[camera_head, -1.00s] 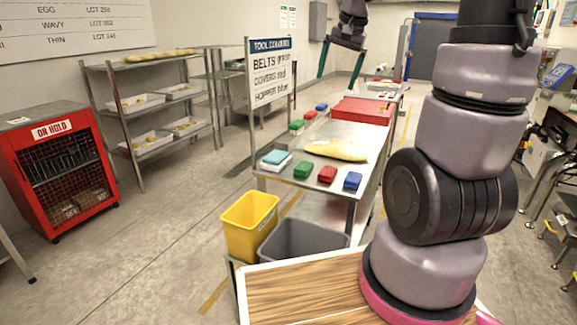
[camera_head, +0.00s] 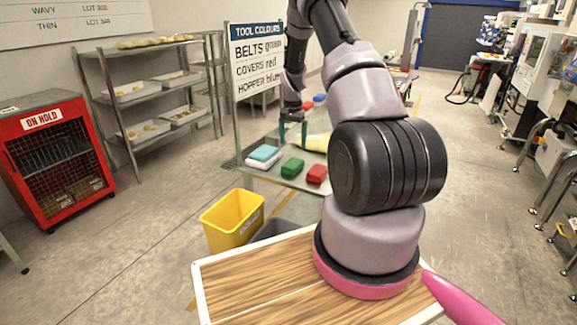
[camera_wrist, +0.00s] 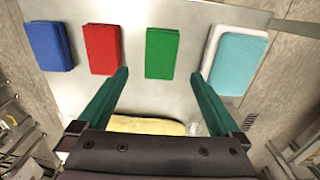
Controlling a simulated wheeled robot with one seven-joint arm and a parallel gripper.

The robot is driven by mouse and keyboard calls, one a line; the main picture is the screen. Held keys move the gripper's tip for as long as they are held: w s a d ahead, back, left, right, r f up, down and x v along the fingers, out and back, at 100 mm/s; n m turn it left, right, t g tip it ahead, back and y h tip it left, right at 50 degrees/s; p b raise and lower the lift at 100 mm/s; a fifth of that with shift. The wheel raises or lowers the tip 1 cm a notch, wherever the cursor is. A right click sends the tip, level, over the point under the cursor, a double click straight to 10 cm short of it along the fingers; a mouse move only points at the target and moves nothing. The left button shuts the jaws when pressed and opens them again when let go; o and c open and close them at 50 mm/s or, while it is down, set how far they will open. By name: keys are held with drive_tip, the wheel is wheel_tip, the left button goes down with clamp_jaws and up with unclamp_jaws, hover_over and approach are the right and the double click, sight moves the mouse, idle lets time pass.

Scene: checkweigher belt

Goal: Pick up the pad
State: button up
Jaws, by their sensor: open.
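Several pads lie in a row on a steel table (camera_head: 240,143). The green pad (camera_head: 292,167) also shows in the wrist view (camera_wrist: 162,52), ahead of and between my fingertips. The red pad (camera_head: 316,173) is beside it, also in the wrist view (camera_wrist: 102,48). The blue pad (camera_wrist: 48,46) shows at the far left of the wrist view; my arm hides it in the head view. A teal pad (camera_head: 265,152) lies on a white one (camera_head: 259,164); the teal shows at the wrist view's right (camera_wrist: 240,64). My gripper (camera_head: 292,144) is open and empty above the table (camera_wrist: 160,73).
A yellow piece (camera_head: 314,142) lies on the table behind the pads, partly hidden by my arm. The tool colours sign (camera_head: 257,57) stands at the table's left. A yellow bin (camera_head: 232,222) and a grey bin (camera_head: 272,229) are in front below.

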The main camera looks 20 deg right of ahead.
sight(292, 163)
wheel_tip(292, 163, down, 10)
drive_tip(key=shift+w+a+f, duration=0.1)
drive_tip(key=c, duration=1.2)
drive_tip(key=shift+r, duration=5.05)
